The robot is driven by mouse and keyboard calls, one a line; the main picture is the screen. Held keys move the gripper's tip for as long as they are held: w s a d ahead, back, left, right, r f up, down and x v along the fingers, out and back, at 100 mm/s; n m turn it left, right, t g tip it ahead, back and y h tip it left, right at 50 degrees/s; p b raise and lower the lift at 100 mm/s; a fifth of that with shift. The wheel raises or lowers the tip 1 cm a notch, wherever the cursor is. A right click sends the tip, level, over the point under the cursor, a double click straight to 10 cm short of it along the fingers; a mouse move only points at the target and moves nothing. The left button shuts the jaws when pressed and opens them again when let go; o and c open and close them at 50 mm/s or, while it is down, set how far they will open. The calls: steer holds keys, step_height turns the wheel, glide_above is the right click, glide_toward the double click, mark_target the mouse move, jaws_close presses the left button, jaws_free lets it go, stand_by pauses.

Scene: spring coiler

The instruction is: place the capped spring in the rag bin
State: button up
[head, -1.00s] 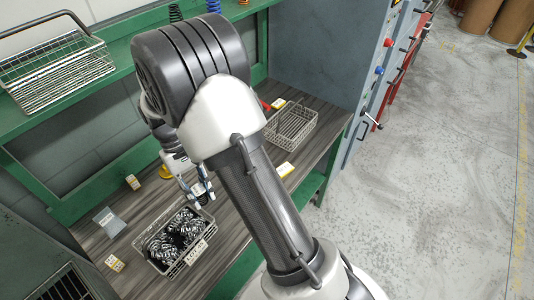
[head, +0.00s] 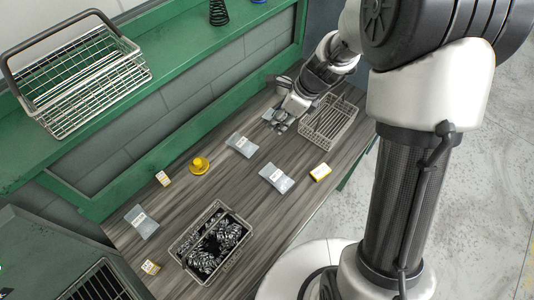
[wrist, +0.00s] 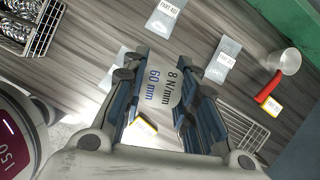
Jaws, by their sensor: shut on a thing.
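My gripper (head: 278,117) is over the bench at the left side of the empty wire basket (head: 329,122). In the wrist view my gripper (wrist: 163,78) is shut on a grey piece (wrist: 160,84) printed "8 N/mm 60 mm". I take it to be the capped spring; only its flat printed face shows, and its coils are hidden. In the head view the held piece is too small to make out. I cannot pick out a rag bin in either view.
A wire basket of springs (head: 231,262) stands at the bench front. A larger wire basket (head: 93,75) stands on the green shelf.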

steer(key=m, duration=0.1)
steer(key=w+r+m+t, duration=0.1)
steer(key=m, duration=0.1)
steer(key=shift+d+r+h, duration=0.15)
steer(key=shift+r+h, duration=0.05)
steer(key=shift+h, duration=0.2)
steer(key=shift+f+m, duration=0.4)
steer(key=b, duration=1.2)
glide_toward(274, 155)
steer(key=x, duration=0.5)
steer(key=shift+s, duration=0.1)
steer(key=shift+r+p, duration=0.1)
steer(key=shift+p, duration=0.25)
steer(key=o, duration=0.7)
